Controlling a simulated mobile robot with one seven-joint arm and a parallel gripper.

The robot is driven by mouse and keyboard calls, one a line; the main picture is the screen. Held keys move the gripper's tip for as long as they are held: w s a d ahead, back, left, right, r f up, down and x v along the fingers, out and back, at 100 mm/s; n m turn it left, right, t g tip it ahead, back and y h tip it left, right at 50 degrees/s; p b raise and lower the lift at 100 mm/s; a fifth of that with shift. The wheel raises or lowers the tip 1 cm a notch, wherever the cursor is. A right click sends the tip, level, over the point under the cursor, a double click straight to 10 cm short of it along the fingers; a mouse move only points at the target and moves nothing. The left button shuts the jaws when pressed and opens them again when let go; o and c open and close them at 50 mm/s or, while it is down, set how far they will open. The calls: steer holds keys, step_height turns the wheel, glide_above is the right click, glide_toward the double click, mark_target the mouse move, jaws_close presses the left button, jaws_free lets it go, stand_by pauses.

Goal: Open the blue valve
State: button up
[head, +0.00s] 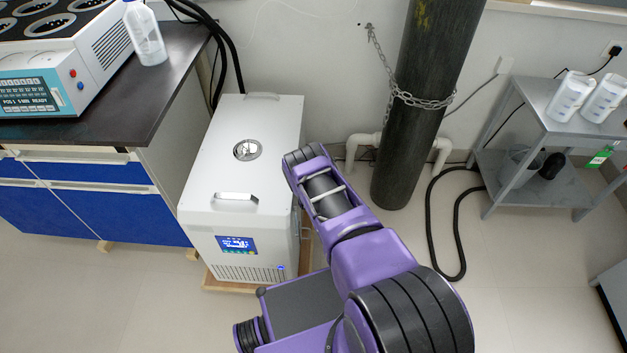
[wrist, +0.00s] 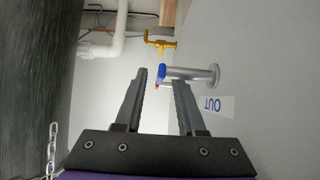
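In the wrist view, the blue valve handle (wrist: 162,72) shows at the end of a grey metal pipe stub (wrist: 195,75), with a small red part just below it. The stub sticks out of the grey-white side of a unit, beside a label reading OUT (wrist: 215,105). My gripper (wrist: 160,79) is open and empty. Its fingertips lie to either side of the blue handle in the picture; I cannot tell how far short of it they are. In the head view, my arm reaches down beside the white chiller (head: 237,175), and the gripper and valve are hidden.
A dark gas cylinder (head: 415,110) with a chain (head: 420,101) stands right of the chiller. A yellow valve (wrist: 160,42) and white pipe (wrist: 105,45) lie beyond the fingers. A lab bench (head: 100,125) is at left, a grey side table (head: 545,120) at right.

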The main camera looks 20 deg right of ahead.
steer(key=shift+r, duration=0.1)
steer(key=shift+s+r, duration=0.2)
steer(key=p+v, duration=0.4)
steer(key=v, duration=0.7)
steer(key=shift+s+a, duration=0.15)
steer(key=shift+s, duration=0.05)
